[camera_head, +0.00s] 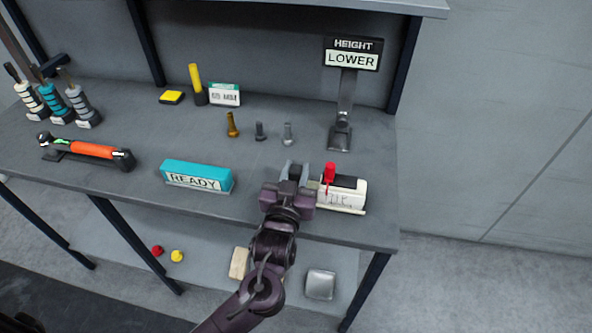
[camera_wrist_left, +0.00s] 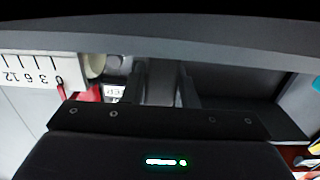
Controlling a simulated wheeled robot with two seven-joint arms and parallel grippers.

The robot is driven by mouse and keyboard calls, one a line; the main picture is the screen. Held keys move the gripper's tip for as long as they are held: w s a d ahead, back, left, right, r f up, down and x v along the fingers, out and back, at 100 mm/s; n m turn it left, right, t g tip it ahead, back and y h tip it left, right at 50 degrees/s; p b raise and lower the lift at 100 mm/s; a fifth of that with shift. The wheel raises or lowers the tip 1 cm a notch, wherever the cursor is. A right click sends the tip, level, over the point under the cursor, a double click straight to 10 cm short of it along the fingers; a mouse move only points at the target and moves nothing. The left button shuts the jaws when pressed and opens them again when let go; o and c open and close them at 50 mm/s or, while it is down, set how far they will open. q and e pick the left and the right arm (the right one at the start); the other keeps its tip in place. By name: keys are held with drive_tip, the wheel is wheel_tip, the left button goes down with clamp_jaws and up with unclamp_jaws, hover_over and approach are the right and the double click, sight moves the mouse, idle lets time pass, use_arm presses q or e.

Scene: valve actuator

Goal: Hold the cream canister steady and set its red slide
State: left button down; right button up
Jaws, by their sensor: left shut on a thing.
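The cream canister (camera_head: 343,197) lies on the bench near its front right edge, with a dark top and a scale on its front. Its red slide (camera_head: 328,173) stands up near its left end. My left gripper (camera_head: 297,174) is at that left end, shut on the canister, though its own body hides the exact contact. In the left wrist view the canister's white scale (camera_wrist_left: 35,72), with numbers from 12 to 0, shows at the left. Red (camera_wrist_left: 92,93) shows near the 0, partly hidden. My right gripper is not in view.
A sign (camera_head: 352,58) reading "HEIGHT LOWER" stands behind the canister. A teal box (camera_head: 198,173) reading "READY" lies to the left. Several small bolts (camera_head: 260,131) stand behind. An orange-handled tool (camera_head: 92,149) lies further left. A lower shelf holds loose items.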

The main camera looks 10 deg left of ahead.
use_arm(q)
drive_tip(key=shift+f, duration=0.4)
idle(0.7)
drive_tip(key=shift+r, duration=0.35)
idle(1.6)
drive_tip(key=c, duration=1.1)
unclamp_jaws()
drive_tip(key=s, duration=1.2)
drive_tip(key=shift+f, duration=0.1)
